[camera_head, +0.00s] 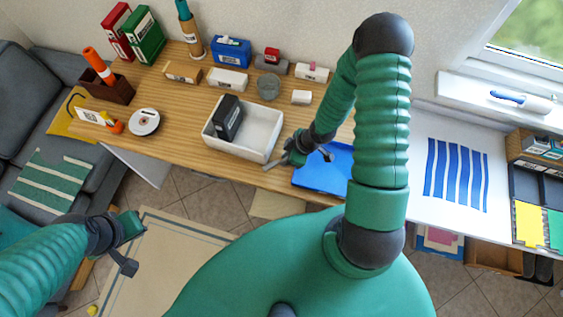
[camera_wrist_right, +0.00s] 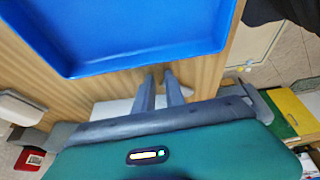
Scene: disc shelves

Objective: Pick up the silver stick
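I cannot make out a silver stick in either view. My right gripper (camera_head: 274,164) is at the front edge of the wooden table, between the white bin (camera_head: 240,153) and the blue tray (camera_head: 310,178). In the right wrist view its two grey fingers (camera_wrist_right: 160,80) are close together with a narrow gap, over bare wood beside the blue tray (camera_wrist_right: 140,60). Nothing is clearly seen between them. My left gripper (camera_head: 135,248) hangs low at the left, away from the table, over the floor mat; its finger gap is unclear.
A black box (camera_head: 228,118) stands in the white bin. A white disc (camera_head: 145,122), an orange-topped holder (camera_head: 104,88), green and red binders (camera_head: 145,36) and small boxes line the table. A white surface with blue stripes (camera_head: 455,172) is at the right. A grey sofa (camera_head: 40,100) is at left.

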